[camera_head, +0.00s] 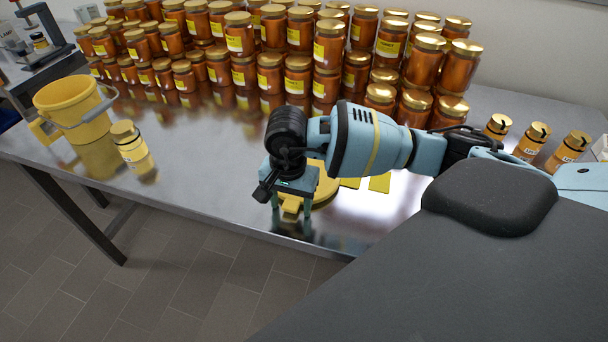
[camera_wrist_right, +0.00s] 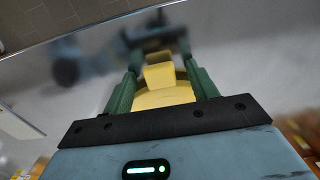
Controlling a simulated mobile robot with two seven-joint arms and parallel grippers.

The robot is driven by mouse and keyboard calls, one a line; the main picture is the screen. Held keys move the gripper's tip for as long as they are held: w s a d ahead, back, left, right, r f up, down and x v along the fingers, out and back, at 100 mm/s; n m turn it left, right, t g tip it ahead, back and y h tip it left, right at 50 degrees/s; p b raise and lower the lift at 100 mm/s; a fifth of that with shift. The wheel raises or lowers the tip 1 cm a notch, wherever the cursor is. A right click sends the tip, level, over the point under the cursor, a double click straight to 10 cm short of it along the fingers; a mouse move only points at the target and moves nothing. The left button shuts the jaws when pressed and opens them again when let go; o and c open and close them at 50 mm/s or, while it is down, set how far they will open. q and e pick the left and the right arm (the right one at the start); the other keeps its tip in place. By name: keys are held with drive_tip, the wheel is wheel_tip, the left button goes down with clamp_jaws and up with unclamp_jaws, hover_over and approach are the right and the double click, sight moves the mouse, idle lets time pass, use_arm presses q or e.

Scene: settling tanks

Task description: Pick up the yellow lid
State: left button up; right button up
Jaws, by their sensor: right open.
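The yellow lid (camera_head: 325,192) lies flat on the steel table near its front edge, partly hidden under my right gripper (camera_head: 291,208). The gripper points down over the lid, with its fingers apart. In the right wrist view the round lid (camera_wrist_right: 165,97) and its raised tab (camera_wrist_right: 159,76) show between the two green fingers of the right gripper (camera_wrist_right: 160,72). The fingers stand on either side of the tab; whether they touch it I cannot tell. My left gripper is not in view.
A yellow bucket (camera_head: 76,108) and a yellow-labelled jar (camera_head: 133,150) stand on the table (camera_head: 210,180) at left. Stacked honey jars (camera_head: 270,75) line the back. Small yellow pieces (camera_head: 380,183) lie right of the lid. Several jars (camera_head: 532,141) stand at right.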

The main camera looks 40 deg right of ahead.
drive_tip(key=c, duration=1.1)
drive_tip(key=shift+o, duration=0.2)
drive_tip(key=shift+r, duration=0.8)
drive_tip(key=shift+s+a+r, duration=0.1)
drive_tip(key=shift+s+r, duration=0.1)
drive_tip(key=shift+r, duration=0.3)
drive_tip(key=shift+s+a+r, duration=0.1)
drive_tip(key=shift+s+r, duration=0.1)
drive_tip(key=shift+r, duration=0.25)
drive_tip(key=s+a, duration=0.3)
drive_tip(key=s, duration=0.3)
drive_tip(key=s+a+r+b, duration=0.1)
drive_tip(key=s+a, duration=0.3)
drive_tip(key=s, duration=0.3)
drive_tip(key=shift+s+a+r, duration=0.15)
drive_tip(key=shift+r, duration=0.1)
